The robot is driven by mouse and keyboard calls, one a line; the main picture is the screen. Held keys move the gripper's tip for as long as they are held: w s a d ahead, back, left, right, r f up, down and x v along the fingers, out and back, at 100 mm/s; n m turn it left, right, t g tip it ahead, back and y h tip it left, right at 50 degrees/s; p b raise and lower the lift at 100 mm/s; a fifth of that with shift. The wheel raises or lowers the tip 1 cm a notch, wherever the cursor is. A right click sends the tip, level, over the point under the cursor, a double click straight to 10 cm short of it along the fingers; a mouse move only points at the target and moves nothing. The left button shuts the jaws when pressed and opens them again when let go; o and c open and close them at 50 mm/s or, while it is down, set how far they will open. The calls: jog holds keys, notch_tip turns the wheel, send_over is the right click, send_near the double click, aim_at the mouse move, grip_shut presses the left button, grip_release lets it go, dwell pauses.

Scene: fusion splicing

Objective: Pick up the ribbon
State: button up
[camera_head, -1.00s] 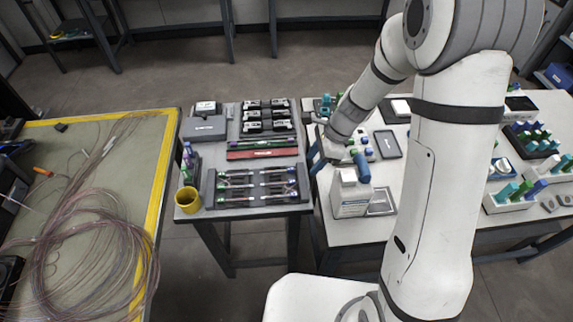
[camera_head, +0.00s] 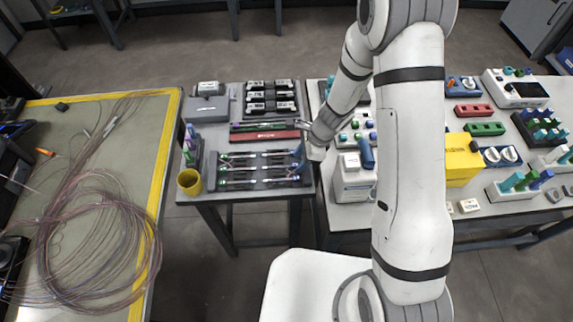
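I cannot tell for sure which thing is the ribbon. Thin pale strands run between small dark holders in a dark tray (camera_head: 214,172) at the front of the middle table. A loose coil of thin reddish strands (camera_head: 95,240) lies on the left table. My gripper (camera_head: 302,140) is at the right edge of the middle table, by the tray's right end. It is small and seen from behind, with a bluish part pointing down near the tray. I cannot see whether its fingers are apart or whether it touches anything.
A yellow cup (camera_head: 189,182) stands left of the tray. A red bar (camera_head: 264,136) and black devices (camera_head: 270,97) lie behind it. My arm hides part of that table.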

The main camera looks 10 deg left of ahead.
jog(key=shift+a+f, duration=0.15)
jog(key=shift+f, duration=0.35)
jog(key=c, duration=0.9)
jog(key=shift+o, duration=0.2)
notch_tip(320, 180, up, 10)
jog(key=shift+p, duration=0.3)
